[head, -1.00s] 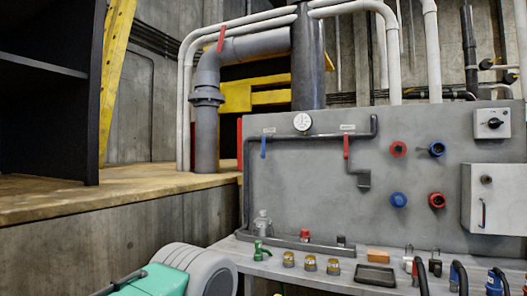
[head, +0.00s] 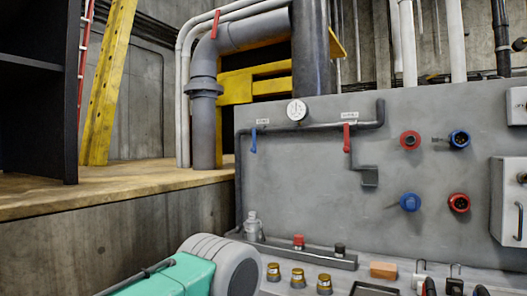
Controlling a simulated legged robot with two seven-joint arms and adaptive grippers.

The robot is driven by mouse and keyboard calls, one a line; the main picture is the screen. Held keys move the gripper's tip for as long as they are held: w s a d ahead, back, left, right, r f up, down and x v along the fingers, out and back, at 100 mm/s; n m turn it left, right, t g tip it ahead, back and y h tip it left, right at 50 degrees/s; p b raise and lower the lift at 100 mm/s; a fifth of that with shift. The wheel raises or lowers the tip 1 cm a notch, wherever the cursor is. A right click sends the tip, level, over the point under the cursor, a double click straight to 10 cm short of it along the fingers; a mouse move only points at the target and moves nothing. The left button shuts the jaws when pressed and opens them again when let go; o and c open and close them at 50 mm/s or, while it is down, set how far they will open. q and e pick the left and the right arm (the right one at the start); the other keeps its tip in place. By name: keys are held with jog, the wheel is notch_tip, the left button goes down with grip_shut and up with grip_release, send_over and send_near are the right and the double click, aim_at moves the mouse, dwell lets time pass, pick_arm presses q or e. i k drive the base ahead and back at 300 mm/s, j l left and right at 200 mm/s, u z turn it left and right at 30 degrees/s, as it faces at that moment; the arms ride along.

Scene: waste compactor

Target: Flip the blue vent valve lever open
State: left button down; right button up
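The blue vent valve lever (head: 253,141) is on the dark pipe on the grey panel (head: 310,190), at the panel's upper left. It hangs straight down from the pipe, below a small white label (head: 262,121). A red lever (head: 346,138) hangs down on the same pipe farther right, below another label (head: 349,115). A round white gauge (head: 297,110) sits on the pipe between the two levers. Neither of my grippers shows in the head view, and nothing touches the blue lever.
The bench below holds a clear bottle (head: 252,228), several brass fittings (head: 298,277), an orange block (head: 383,270) and padlocks (head: 455,283). A wooden ledge (head: 110,187) is at the left.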

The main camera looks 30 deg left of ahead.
aim_at(253, 150)
jog(key=i+j, duration=0.75)
jog(key=i+j+u, duration=0.05)
jog(key=i, duration=0.05)
